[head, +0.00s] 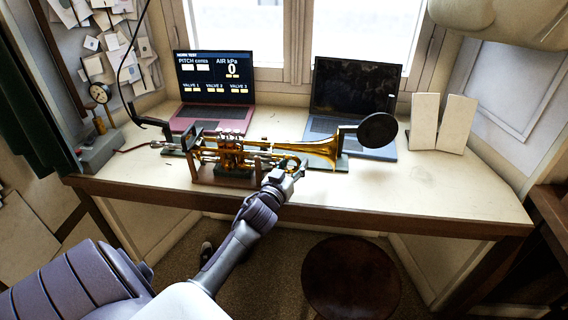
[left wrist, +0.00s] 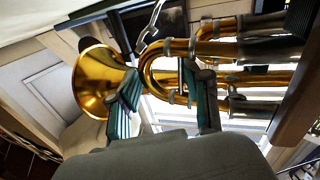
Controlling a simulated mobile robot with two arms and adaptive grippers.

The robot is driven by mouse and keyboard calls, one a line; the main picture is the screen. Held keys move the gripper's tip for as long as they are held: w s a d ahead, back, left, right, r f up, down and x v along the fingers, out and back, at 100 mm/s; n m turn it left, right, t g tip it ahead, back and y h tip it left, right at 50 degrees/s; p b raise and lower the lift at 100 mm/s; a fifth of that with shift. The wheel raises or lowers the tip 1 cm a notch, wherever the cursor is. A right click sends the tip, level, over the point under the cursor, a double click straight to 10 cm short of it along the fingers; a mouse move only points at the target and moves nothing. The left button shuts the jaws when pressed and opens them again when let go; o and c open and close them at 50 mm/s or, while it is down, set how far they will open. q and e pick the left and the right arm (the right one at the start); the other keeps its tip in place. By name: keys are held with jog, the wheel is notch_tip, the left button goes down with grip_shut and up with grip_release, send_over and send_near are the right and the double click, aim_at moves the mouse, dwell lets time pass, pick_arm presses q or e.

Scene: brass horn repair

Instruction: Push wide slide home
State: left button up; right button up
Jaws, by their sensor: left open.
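A brass trumpet (head: 235,155) lies level in a stand on the desk, its bell (head: 322,150) pointing right. A U-shaped slide bow (left wrist: 156,68) shows close up in the left wrist view, with the bell (left wrist: 95,82) behind it; I cannot tell for certain that this bow is the wide slide. My left gripper (head: 292,170) is at the trumpet's near side, below the bell. In the left wrist view my left gripper (left wrist: 165,108) is open, one finger beyond the bow's curved end, the other overlapping its tubes. Contact is unclear. My right gripper is not in view.
A red laptop (head: 212,85) showing pitch, air and valve readings and a dark-screened laptop (head: 352,95) stand behind the trumpet. A black disc (head: 378,130) is by the bell. A dial gauge (head: 100,93) stands at left. The desk's right part (head: 460,190) is clear.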

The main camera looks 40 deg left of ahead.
pick_arm(q)
jog(key=shift+d, duration=0.15)
jog(key=shift+s, duration=0.1)
jog(key=v, duration=1.2)
jog(key=s+d+f+m+g+h, duration=0.1)
jog(key=s+d+f+g, duration=0.15)
jog(key=f, duration=0.85)
jog(key=s+d+f+m+g+h, duration=0.1)
jog(key=s+d+f+g, duration=0.15)
jog(key=f, duration=0.85)
jog(key=s+d+f+g+h, duration=0.1)
jog(key=s+d+f+g, duration=0.15)
jog(key=f, duration=0.95)
jog(key=s+d+f+m+g, duration=0.1)
jog(key=s+d+f+g, duration=0.1)
jog(key=s+f, duration=0.4)
jog(key=s+d+f+m+g+h, duration=0.1)
jog(key=s+f, duration=0.6)
jog(key=s, duration=0.8)
jog(key=s+d+f+m+g, duration=0.2)
jog(key=s+d+f+g, duration=0.2)
jog(key=s, duration=0.6)
notch_tip(320, 180, down, 3)
jog(key=shift+s+d+f+g+h, duration=0.2)
jog(key=shift+g+h, duration=0.1)
jog(key=shift+g, duration=0.65)
